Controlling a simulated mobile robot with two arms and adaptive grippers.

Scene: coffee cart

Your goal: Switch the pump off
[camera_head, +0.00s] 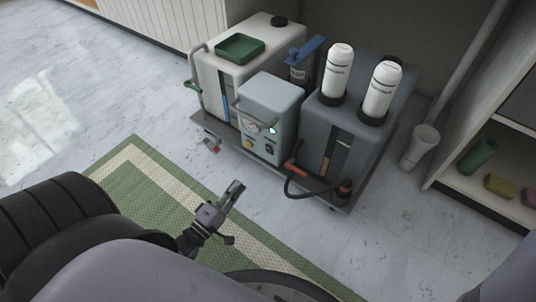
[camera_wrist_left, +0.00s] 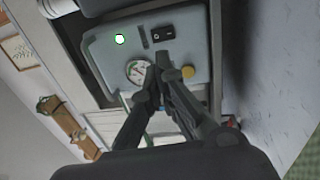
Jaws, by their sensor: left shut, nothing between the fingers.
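The pump (camera_head: 270,95) looks to be the grey box in the middle of the low cart. In the left wrist view its front panel (camera_wrist_left: 196,45) shows a bright light with a green edge (camera_wrist_left: 120,39), a black rocker switch (camera_wrist_left: 161,33), a round gauge (camera_wrist_left: 137,70) and a yellow knob (camera_wrist_left: 188,72). Which way the rocker is tipped I cannot tell. My left gripper (camera_head: 237,186) is shut and empty, in front of the cart. In the left wrist view its fingertips (camera_wrist_left: 163,63) appear between the gauge and the knob; contact is not shown. My right gripper is out of view.
The cart (camera_head: 230,147) also carries a white unit with a green tray (camera_head: 240,47) and a grey unit with two white canisters (camera_head: 337,72). A red-handled black hose (camera_head: 297,170) hangs in front. A green mat (camera_head: 150,165) lies before the cart; shelves (camera_head: 480,190) stand right.

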